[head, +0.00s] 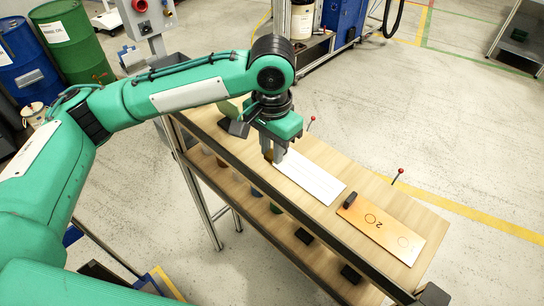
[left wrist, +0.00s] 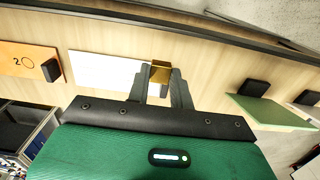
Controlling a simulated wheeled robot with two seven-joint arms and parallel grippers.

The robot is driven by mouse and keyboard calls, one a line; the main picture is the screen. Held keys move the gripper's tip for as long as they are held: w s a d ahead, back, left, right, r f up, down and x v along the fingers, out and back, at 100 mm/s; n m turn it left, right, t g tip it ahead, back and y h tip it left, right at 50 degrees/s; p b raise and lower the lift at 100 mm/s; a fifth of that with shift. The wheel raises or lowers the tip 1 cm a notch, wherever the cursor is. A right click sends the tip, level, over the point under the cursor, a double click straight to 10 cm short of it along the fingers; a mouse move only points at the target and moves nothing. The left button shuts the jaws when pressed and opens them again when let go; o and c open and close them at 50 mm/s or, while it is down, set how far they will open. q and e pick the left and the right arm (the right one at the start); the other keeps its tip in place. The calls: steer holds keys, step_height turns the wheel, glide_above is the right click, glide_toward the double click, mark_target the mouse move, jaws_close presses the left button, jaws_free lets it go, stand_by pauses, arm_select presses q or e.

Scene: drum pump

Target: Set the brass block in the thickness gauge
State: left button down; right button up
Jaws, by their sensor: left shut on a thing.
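My left gripper (head: 273,154) is over the wooden bench, pointing down. It is shut on a small brass block (left wrist: 160,72), which shows between the fingertips in the left wrist view. In the head view only a sliver of the brass block (head: 267,155) shows beside the fingers. Whether the block touches the bench is hard to tell. A white plate (head: 310,178) with faint lines lies right beside the gripper. I cannot tell for sure which item is the thickness gauge. My right gripper is not in view.
An orange plate (head: 381,231) marked 2 lies farther right on the bench (head: 425,222), with a black block (head: 350,200) at its edge. A green plate (left wrist: 268,110) lies on the gripper's other side. Red-knobbed levers (head: 398,175) stand along the far edge. Barrels (head: 72,40) stand back left.

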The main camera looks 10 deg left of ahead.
mark_target(272, 172)
arm_select(q)
steer(key=shift+f+p, duration=0.55)
steer(key=shift+f, duration=1.8)
steer(key=shift+f, duration=0.1)
steer(key=c, duration=1.2)
jaws_free()
steer(key=shift+c, duration=0.2)
